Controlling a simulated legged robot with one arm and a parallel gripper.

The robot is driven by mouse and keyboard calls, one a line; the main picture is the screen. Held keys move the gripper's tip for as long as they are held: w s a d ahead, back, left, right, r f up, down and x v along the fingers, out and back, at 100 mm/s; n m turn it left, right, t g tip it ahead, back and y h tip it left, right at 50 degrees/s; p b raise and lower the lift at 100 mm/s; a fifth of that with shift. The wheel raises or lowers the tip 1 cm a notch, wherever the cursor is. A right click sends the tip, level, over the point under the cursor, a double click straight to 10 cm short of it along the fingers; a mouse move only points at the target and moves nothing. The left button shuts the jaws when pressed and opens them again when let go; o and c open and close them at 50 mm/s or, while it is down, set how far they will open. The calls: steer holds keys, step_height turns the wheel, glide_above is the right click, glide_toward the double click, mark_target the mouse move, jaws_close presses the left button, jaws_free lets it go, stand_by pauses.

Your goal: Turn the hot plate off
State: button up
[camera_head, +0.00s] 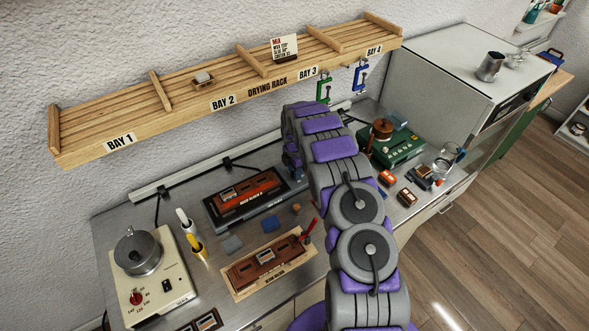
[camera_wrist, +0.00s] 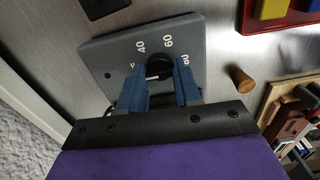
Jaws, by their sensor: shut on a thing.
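In the wrist view, the blue fingers of my gripper (camera_wrist: 154,76) are closed around a dark dial knob (camera_wrist: 152,68) on a grey panel (camera_wrist: 108,50). The numbers 40, 60 and 80 curve around the knob. The fingers hide part of the knob, and its exact setting cannot be read. In the head view, my gripper (camera_head: 292,160) is at the right end of a dark grey flat unit (camera_head: 222,224) that bears a reddish-brown block (camera_head: 245,195). That unit appears to carry the dial, which is hidden there by my arm.
A cream device (camera_head: 150,295) with a metal pot (camera_head: 138,250) and red knob stands at the left. A wooden drying rack (camera_head: 110,115) hangs above. A wooden tray (camera_head: 240,293) lies in front, and a green device (camera_head: 400,150) stands right of my arm.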

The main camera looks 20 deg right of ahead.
steer(key=shift+w+r+n, duration=0.1)
steer(key=shift+n, duration=0.2)
stand_by(0.4)
steer(key=o, duration=1.1)
steer(key=shift+d, duration=0.1)
steer(key=shift+c, duration=0.2)
step_height(320, 180, up, 17)
steer(key=shift+r, duration=0.1)
